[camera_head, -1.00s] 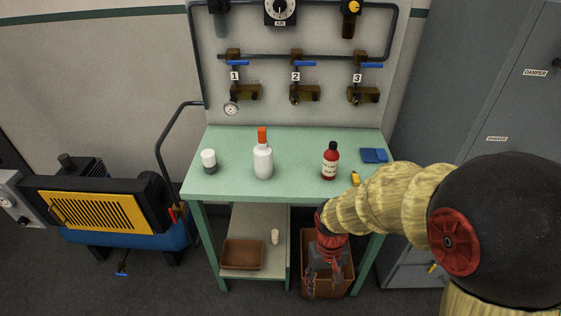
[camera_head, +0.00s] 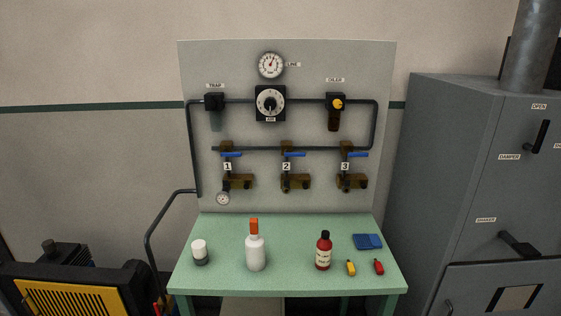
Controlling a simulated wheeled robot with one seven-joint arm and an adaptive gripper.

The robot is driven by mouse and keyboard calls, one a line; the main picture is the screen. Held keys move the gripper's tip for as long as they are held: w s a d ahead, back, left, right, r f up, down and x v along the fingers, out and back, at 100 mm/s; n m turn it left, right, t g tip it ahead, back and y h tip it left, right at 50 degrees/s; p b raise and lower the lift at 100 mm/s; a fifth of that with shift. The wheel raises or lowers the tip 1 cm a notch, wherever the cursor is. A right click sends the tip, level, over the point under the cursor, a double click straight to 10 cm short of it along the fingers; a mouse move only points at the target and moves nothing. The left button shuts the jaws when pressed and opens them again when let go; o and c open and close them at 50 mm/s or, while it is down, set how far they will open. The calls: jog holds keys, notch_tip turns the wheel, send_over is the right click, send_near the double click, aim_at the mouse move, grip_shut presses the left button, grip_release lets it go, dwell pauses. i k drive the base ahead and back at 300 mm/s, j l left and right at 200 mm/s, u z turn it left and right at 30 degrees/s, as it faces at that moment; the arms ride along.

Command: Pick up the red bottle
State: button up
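The red bottle (camera_head: 323,251) stands upright on the green table (camera_head: 222,279), right of the table's middle. It has a dark cap and a pale label. Nothing covers it and nothing touches it. My gripper and arm are outside the picture now, so I cannot see whether the gripper is open or shut.
A white bottle with an orange cap (camera_head: 255,250) and a small white-and-grey jar (camera_head: 200,252) stand left of it. A yellow item (camera_head: 351,268), a red item (camera_head: 379,267) and a blue pad (camera_head: 367,241) lie to its right. A valve panel (camera_head: 310,210) rises behind.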

aim_at(324, 244)
jog(key=i+l, duration=0.2)
jog(key=l, duration=0.2)
jog(key=i+l, duration=0.25)
jog(key=l, duration=0.15)
jog(key=i+l, duration=0.2)
jog(key=l, duration=0.2)
jog(key=i+l+u, duration=0.1)
jog(key=l, duration=0.3)
jog(key=i, duration=0.1)
